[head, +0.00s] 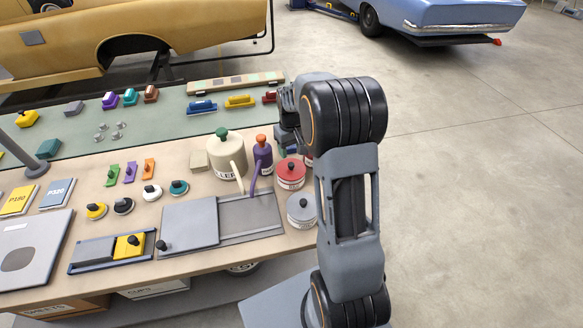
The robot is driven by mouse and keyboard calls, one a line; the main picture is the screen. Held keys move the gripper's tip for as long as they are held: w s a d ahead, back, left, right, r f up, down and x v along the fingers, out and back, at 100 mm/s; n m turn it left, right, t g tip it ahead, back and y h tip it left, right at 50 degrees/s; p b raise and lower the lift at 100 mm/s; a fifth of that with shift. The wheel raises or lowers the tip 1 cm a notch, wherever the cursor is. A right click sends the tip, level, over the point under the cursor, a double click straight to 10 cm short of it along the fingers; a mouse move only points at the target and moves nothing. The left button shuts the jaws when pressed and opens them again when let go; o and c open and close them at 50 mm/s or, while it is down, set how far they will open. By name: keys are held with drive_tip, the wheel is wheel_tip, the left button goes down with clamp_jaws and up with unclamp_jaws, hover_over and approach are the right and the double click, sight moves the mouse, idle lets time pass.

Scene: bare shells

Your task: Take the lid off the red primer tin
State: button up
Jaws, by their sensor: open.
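The red primer tin (291,181) stands near the right end of the bench, a short round tin with a pale label. Its red lid (283,166) with a dark knob sits on top. A grey tin (302,215) with a knobbed lid stands just in front of it. My gripper (285,146) is behind the red tin in the head view, small and partly hidden by my own wrist and arm. It is open and looks apart from the lid; its exact height above the bench is hard to tell.
A cream filler pot (226,160) and a purple bottle (262,157) stand close left of the red tin. Part of another tin (308,154) shows behind my arm. A grey sliding plate (190,222) lies in front. Open floor lies right.

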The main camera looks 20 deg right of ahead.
sight(291, 164)
drive_tip(key=shift+w+f+p, duration=0.1)
drive_tip(key=shift+f+p, duration=0.9)
drive_tip(key=shift+f, duration=2.75)
drive_tip(key=shift+c, duration=0.4)
drive_tip(key=c, duration=0.9)
